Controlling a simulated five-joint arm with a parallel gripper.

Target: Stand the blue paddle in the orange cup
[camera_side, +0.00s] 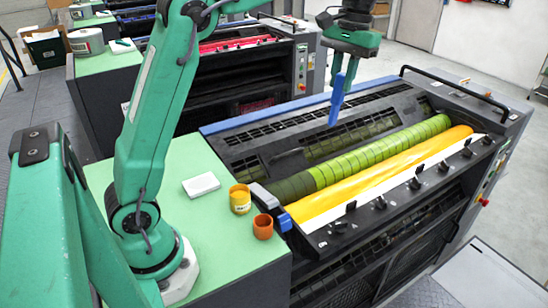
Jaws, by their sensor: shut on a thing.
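The blue paddle (337,98) hangs roughly upright, slightly tilted, from my gripper (341,72). My gripper is shut on its upper end and holds it in the air, in front of the dark press. The orange cup (263,227) stands on the green tabletop near its right edge, well to the lower left of the paddle. Its open mouth faces up. The cup's inside is only partly visible.
A yellow tin (240,199) stands close behind and left of the cup. A white block (201,185) lies further back on the green top (175,160). The press with green and yellow rollers (380,160) lies to the right. A grey-and-blue part (268,197) sits beside the cup.

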